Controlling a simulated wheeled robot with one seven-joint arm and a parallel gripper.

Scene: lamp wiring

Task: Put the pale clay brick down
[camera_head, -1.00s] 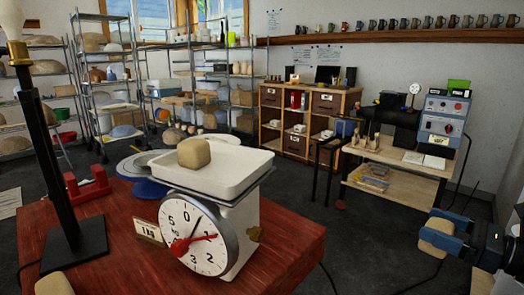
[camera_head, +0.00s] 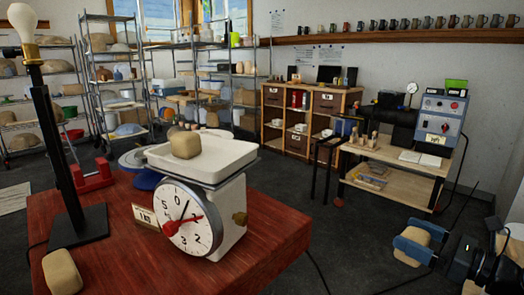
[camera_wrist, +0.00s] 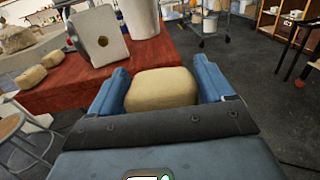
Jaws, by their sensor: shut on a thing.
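My gripper (camera_head: 418,243) has blue fingers and is at the lower right of the head view, away from the red table (camera_head: 270,262). It is shut on a pale clay brick (camera_head: 412,240), held over the floor. The wrist view shows the brick (camera_wrist: 160,88) between the two fingers, with the table edge beyond it. A third one (camera_head: 62,272) lies at the table's front left corner.
A black lamp stand (camera_head: 72,190) with a bulb and a red holder (camera_head: 95,176) stand on the table's left side. A small "1 kg" card (camera_head: 145,216) leans near the scale. The table's front right part is bare. A stool (camera_wrist: 20,135) stands at the left in the wrist view.

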